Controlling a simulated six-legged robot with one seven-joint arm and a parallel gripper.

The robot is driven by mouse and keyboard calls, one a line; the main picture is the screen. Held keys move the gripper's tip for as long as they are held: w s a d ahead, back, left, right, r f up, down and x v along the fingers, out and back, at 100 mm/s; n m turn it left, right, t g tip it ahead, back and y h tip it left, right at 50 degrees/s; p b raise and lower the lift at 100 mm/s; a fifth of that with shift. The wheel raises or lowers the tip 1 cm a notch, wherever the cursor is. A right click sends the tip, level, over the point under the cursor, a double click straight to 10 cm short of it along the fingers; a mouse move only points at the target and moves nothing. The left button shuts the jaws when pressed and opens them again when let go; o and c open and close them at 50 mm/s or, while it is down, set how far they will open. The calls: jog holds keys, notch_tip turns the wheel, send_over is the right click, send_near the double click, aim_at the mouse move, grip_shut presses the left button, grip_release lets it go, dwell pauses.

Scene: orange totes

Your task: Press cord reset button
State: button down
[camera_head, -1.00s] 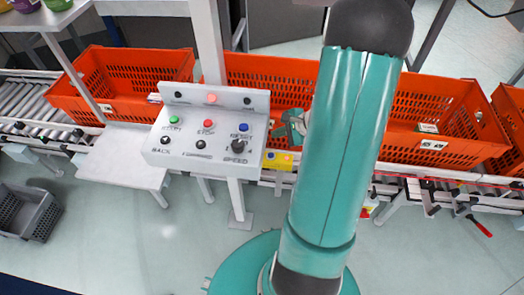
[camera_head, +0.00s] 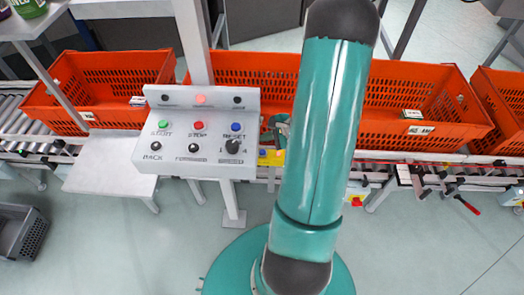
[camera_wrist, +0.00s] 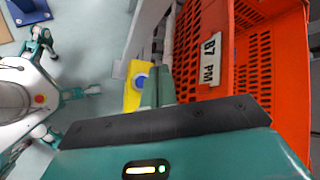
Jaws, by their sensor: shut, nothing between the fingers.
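A small yellow box (camera_head: 270,157) sits on the conveyor's front side, right of the control panel. In the wrist view the yellow box (camera_wrist: 131,88) carries a round blue button (camera_wrist: 140,81) in a pale ring. My gripper (camera_head: 279,127) is partly hidden behind my arm in the head view, just above the box. In the wrist view my gripper (camera_wrist: 156,82) is shut and empty, its teal fingers right beside the blue button. I cannot tell whether they touch it.
The grey panel (camera_head: 195,163) carries several buttons, including a blue one labelled RESET (camera_head: 236,127). Orange totes (camera_head: 395,80) stand on the roller conveyor behind. A white shelf (camera_head: 110,172) juts out left of the panel. The floor in front is open.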

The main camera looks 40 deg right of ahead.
send_over(266, 154)
jog(key=shift+f, duration=2.35)
jog(key=shift+a, duration=0.1)
jog(key=shift+f, duration=0.4)
jog(key=shift+f, duration=0.45)
dwell(0.6)
jog(key=shift+r, duration=0.9)
jog(key=shift+r, duration=2.5)
